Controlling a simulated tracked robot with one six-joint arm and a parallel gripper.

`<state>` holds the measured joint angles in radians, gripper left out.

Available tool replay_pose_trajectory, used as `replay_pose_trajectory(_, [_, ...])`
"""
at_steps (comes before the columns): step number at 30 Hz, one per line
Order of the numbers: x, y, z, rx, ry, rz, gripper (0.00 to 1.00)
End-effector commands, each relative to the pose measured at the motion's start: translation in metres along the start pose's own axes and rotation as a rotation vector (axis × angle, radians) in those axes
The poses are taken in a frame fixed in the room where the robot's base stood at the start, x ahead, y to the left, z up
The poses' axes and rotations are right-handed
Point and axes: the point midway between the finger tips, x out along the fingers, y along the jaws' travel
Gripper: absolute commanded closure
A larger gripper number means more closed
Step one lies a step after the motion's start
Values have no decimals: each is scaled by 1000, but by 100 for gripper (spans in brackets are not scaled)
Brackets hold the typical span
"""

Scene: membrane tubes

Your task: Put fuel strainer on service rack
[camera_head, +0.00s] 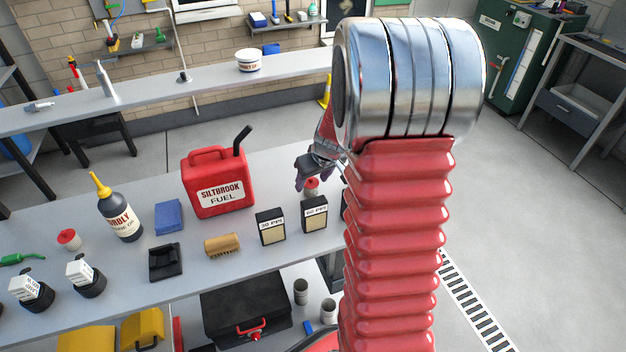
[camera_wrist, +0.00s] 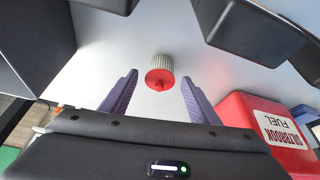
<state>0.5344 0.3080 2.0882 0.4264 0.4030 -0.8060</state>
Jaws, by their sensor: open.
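A small pleated cylinder with a red cap, which looks like the fuel strainer (camera_wrist: 159,66), is on the grey bench between and just beyond my fingertips in the wrist view. In the head view, its red top (camera_head: 311,185) shows under my gripper (camera_head: 308,176), partly hidden by it. My gripper (camera_wrist: 160,82) is open, with one purple finger to each side of the strainer and a gap on both sides. A similar red-capped piece (camera_head: 68,239) stands at the bench's left. I cannot pick out the service rack for certain.
The red fuel can (camera_head: 220,185) stands left of my gripper; it shows at right in the wrist view (camera_wrist: 265,130). Labelled black boxes (camera_head: 271,227) (camera_head: 314,214) stand near the bench's front edge. A raised shelf (camera_head: 200,82) runs behind. My red arm hides the bench's right end.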

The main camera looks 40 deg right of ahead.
Motion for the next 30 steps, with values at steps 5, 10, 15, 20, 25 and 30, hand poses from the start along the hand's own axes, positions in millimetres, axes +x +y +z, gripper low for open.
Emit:
replay_pose_trajectory(5, [-12, 0, 0, -1, 1, 0, 44])
replay_pose_trajectory(10, [-33, 0, -1, -1, 3, 1, 44])
replay_pose_trajectory(15, [-57, 0, -1, 0, 3, 1, 44])
replay_pose_trajectory(20, [-80, 0, -1, -1, 4, 1, 44])
replay_pose_trajectory(25, [-102, 0, -1, 0, 3, 0, 44])
replay_pose_trajectory(30, [-116, 0, 0, -1, 1, -1, 44])
